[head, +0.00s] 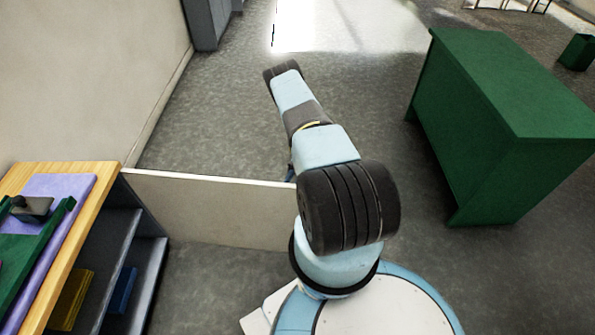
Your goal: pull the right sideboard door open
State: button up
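The sideboard (95,190) stands at the lower left, with a light wooden top and dark grey shelves inside. A pale, flat door panel (215,205) stands out from its far end, swung wide open, roughly square to the front. The door's outer end reaches my arm in the picture and is partly hidden behind it. My gripper is not visible; my arm links cover the area around the door's outer end. I cannot tell whether the gripper touches the door.
A yellow item (70,298) and a blue item (124,290) sit inside the sideboard. A purple mat (62,185) and green tray (62,212) lie on top. A green cabinet (505,120) stands at the right. Grey floor between is clear.

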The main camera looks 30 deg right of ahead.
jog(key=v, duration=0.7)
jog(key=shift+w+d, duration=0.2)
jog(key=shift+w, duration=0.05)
